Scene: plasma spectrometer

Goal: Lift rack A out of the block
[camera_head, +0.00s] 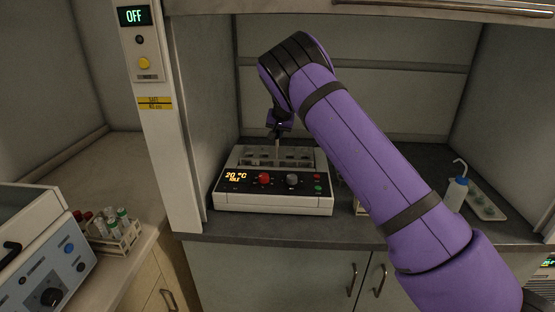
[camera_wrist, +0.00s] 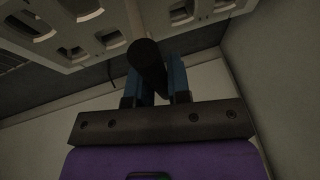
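The block (camera_head: 272,205) is a white heating unit with a black front panel reading "20 °C IDLE". It stands in the hood. Rack A cannot be told by any label; a rack with a thin upright post (camera_head: 277,149) shows at the block's top. In the wrist view a pale post (camera_wrist: 134,20) ends in a black knob (camera_wrist: 147,58), and a white slotted surface (camera_wrist: 100,40) lies beyond it. My gripper (camera_head: 279,127) is above the block. Its blue fingers (camera_wrist: 157,75) are either side of the knob and appear shut on it. Whether the rack is still seated is unclear.
A wash bottle (camera_head: 456,194) and a white tray (camera_head: 487,206) are at the hood's right. A tube rack (camera_head: 118,242) with several capped tubes stands on the left bench beside another instrument (camera_head: 45,265). The hood post (camera_head: 170,130) is left of the block. My arm hides the hood's middle right.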

